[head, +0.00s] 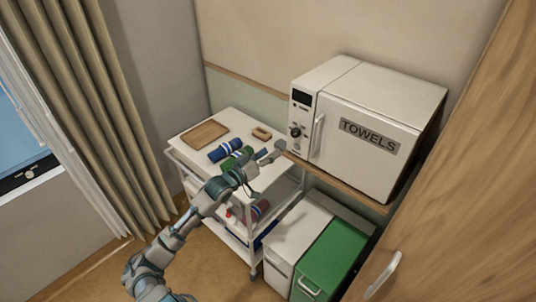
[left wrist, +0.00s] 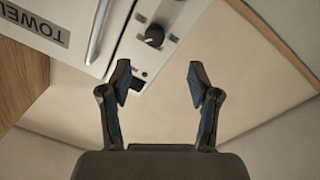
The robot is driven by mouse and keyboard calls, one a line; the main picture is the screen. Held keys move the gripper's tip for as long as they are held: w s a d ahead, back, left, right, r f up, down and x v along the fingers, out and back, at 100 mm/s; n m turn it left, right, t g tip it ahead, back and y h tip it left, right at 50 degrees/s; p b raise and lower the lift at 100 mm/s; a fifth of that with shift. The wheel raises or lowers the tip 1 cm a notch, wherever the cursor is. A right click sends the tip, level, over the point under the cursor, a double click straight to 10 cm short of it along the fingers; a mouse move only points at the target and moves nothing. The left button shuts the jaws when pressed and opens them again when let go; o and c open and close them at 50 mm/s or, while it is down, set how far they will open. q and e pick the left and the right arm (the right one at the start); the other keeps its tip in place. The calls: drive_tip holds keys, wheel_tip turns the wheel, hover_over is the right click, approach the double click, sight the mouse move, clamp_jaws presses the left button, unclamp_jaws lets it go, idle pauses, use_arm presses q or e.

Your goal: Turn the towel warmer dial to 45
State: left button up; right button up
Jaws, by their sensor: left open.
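The towel warmer (head: 365,107) is a white box with a TOWELS label, standing on a wooden shelf. Its black dial (head: 296,131) is on the narrow left panel, below a dark display (head: 301,97). The dial also shows in the left wrist view (left wrist: 154,35), upper middle; its setting is too small to read. My left gripper (head: 264,167) is in front of and below the warmer's left panel, over the cart's right side. In the left wrist view my left gripper (left wrist: 159,76) is open and empty, its fingers apart from the dial. My right gripper is not in view.
The warmer's vertical door handle (head: 317,136) is just right of the dial. The shelf edge (head: 340,182) runs below. A white cart (head: 185,147) holds rolled blue (head: 225,151) and green towels and a wooden tray (head: 205,134). A wooden door (head: 455,210) fills the right.

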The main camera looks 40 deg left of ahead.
use_arm(q)
drive_tip(key=s+m+b, duration=0.1)
drive_tip(key=s, duration=0.1)
drive_tip(key=s+m+b, duration=0.2)
drive_tip(key=s+r+m+y+b, duration=0.1)
drive_tip(key=s+b, duration=0.1)
drive_tip(key=shift+d+m, duration=0.3)
drive_tip(key=shift+m, duration=0.1)
drive_tip(key=p, duration=0.4)
approach(293, 135)
drive_tip(key=w, duration=0.8)
drive_tip(key=shift+d+r, duration=0.2)
drive_tip(key=shift+d, duration=0.2)
drive_tip(key=shift+w+d, duration=0.1)
drive_tip(key=shift+w, duration=0.5)
